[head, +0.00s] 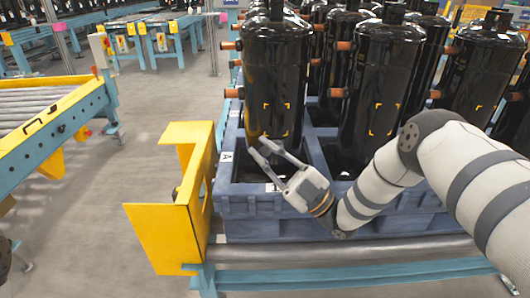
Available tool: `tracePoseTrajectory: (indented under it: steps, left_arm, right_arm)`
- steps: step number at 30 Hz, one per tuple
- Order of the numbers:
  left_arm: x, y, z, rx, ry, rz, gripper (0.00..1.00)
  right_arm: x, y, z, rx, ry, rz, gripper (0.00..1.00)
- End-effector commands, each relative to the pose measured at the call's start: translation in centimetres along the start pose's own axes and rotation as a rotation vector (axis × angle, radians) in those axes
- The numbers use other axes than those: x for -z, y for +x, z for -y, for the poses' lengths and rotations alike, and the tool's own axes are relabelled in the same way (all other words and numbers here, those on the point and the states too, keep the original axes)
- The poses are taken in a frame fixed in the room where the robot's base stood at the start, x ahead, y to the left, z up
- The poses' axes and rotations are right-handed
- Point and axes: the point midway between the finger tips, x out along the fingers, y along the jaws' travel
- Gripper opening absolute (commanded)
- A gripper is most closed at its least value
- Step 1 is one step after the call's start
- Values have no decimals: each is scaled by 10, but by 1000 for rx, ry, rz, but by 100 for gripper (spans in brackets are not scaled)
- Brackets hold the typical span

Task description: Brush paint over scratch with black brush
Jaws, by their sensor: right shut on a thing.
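A glossy black compressor (273,75) stands upright at the near left of the pallet. Yellow corner marks frame a patch on its front; I cannot make out a scratch inside them. My right gripper (262,161) is at the lower front of this compressor, below the marked patch, its fingers pointing up and left. It is shut on the black brush, which I can hardly tell apart from the dark compressor and the shadow behind it. I cannot tell whether the bristles touch the surface. My left gripper is not in view.
Several more black compressors (383,75) with copper-coloured stubs stand close together in the blue pallet (250,205). A yellow guard (165,235) rises left of it, and a roller (330,250) runs along the front. A roller conveyor (50,110) stands at left, with open grey floor between.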

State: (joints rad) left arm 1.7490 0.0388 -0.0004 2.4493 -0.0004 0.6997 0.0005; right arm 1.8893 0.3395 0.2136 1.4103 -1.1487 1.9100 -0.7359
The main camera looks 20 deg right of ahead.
Motion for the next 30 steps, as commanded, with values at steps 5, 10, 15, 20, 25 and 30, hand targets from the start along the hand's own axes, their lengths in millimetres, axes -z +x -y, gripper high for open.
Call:
tracePoseTrajectory:
  steps: [5, 10, 15, 20, 25, 30]
  left_arm:
    - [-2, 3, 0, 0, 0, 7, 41]
    - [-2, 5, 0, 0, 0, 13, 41]
    - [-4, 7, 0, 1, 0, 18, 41]
    - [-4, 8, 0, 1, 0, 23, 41]
    - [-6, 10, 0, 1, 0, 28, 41]
    - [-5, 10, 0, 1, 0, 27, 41]
  right_arm:
    - [-4, 0, -1, 0, 1, 1, 0]
    - [-7, 2, -2, 0, 1, 1, 0]
    - [-9, 3, -4, 0, 0, 0, 0]
    - [-12, 4, -5, 0, 0, 0, 0]
    - [-15, 5, -6, 0, 1, 1, 0]
    - [-15, 5, -9, 0, 0, 0, 0]
